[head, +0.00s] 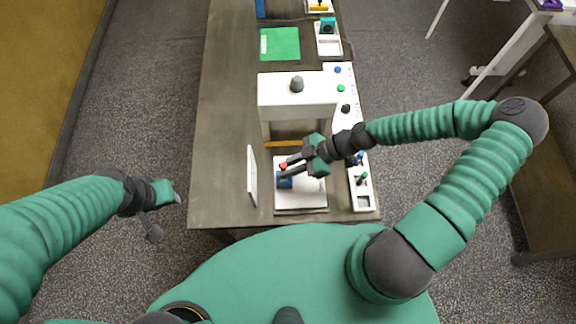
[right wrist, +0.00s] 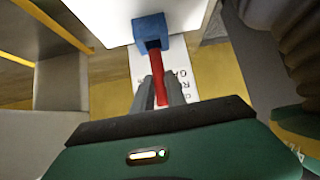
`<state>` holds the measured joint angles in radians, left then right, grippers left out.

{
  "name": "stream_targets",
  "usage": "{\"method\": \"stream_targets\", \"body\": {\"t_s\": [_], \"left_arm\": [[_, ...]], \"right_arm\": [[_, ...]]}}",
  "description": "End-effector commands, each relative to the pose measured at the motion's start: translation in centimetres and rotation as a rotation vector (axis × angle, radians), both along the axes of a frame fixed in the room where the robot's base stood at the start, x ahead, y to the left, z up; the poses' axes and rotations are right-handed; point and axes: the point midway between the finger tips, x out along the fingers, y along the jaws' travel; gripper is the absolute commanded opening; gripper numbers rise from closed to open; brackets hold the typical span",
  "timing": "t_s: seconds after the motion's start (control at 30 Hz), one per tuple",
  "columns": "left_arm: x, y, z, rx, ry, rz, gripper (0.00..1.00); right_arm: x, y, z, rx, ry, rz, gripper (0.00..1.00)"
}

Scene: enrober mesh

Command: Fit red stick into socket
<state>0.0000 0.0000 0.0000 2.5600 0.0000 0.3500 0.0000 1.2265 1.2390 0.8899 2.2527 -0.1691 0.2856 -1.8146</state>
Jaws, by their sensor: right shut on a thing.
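The red stick (right wrist: 158,78) is held between the two fingers of my right gripper (right wrist: 160,95). In the right wrist view its far end meets the dark opening of a blue block, the socket (right wrist: 150,26); how deep it sits I cannot tell. In the head view, the blue socket (head: 285,182) stands on a white base, with the red stick's tip (head: 283,166) showing just above it. My left gripper (head: 166,216) is open and empty, off the table's left edge.
A white machine housing (head: 298,92) with a grey knob stands behind the socket, above a yellow bar (head: 284,144). An upright white panel (head: 252,175) is left of the base. White trays with coloured knobs line the right edge. The table's left side is clear.

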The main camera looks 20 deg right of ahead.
Motion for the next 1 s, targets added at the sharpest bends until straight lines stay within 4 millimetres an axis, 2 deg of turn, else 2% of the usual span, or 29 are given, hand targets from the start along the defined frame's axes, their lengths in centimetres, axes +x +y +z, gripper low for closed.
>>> {"method": "stream_targets", "body": {"t_s": [0.5,1.0], "left_arm": [[0.0,0.0,0.1,0.000,0.000,0.000,0.36],[0.0,0.0,-0.9,0.000,0.000,0.000,0.36]], "right_arm": [[0.0,0.0,0.0,0.000,-0.001,0.001,0.00],[0.0,0.0,-1.3,0.000,0.000,0.000,0.00]]}}
